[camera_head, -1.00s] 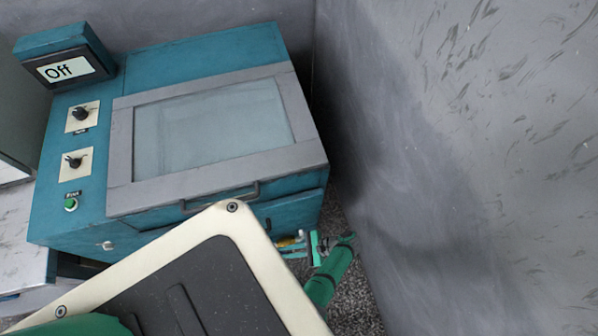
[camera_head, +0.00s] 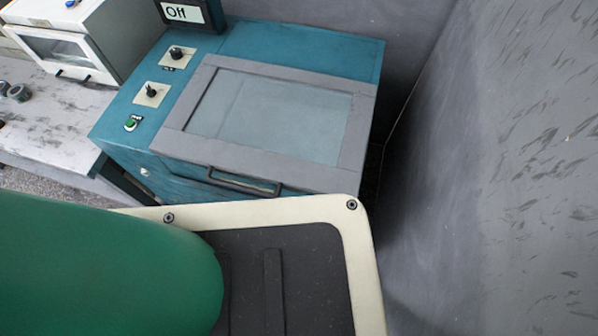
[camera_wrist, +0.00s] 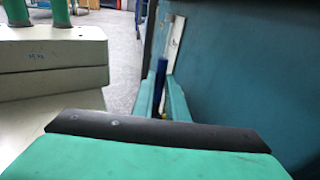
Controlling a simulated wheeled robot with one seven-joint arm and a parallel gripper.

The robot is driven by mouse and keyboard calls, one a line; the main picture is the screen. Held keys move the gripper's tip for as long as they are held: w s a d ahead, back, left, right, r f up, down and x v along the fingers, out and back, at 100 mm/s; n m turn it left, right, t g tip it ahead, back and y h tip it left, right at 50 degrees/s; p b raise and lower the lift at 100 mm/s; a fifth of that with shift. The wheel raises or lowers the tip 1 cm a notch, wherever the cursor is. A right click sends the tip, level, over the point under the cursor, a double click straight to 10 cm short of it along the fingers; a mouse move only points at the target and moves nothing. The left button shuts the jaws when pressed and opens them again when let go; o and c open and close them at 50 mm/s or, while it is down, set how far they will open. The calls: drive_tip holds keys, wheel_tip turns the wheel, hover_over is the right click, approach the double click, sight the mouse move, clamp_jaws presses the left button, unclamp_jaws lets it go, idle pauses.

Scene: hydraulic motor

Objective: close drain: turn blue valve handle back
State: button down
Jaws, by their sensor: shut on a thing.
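The blue valve handle (camera_wrist: 161,72) shows in the wrist view as a narrow upright blue piece beside the teal side of the machine. My gripper (camera_wrist: 161,83) has its two green fingers on either side of it and is shut on it. A small yellow bit shows low between the fingers. The rest of the valve is hidden. In the head view neither the handle nor my gripper shows.
A grey wall (camera_head: 510,180) stands close to the machine's right side, leaving a narrow dark gap. A worn bench (camera_head: 50,130) with a white box-like appliance (camera_head: 110,40) is at the left. In the wrist view, open floor (camera_wrist: 120,60) shows at the back.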

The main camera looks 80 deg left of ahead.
drive_tip(key=shift+f, duration=0.1)
idle(0.3)
drive_tip(key=c, duration=1.7)
unclamp_jaws()
drive_tip(key=shift+w, duration=0.1)
drive_tip(key=shift+c, duration=0.2)
drive_tip(key=s+d+r, duration=0.3)
drive_tip(key=d+r, duration=0.3)
drive_tip(key=s+d+r, duration=0.3)
drive_tip(key=d+r, duration=0.3)
drive_tip(key=r, duration=0.1)
drive_tip(key=shift+s+d, duration=0.25)
drive_tip(key=shift+d, duration=0.1)
drive_tip(key=shift+c, duration=0.4)
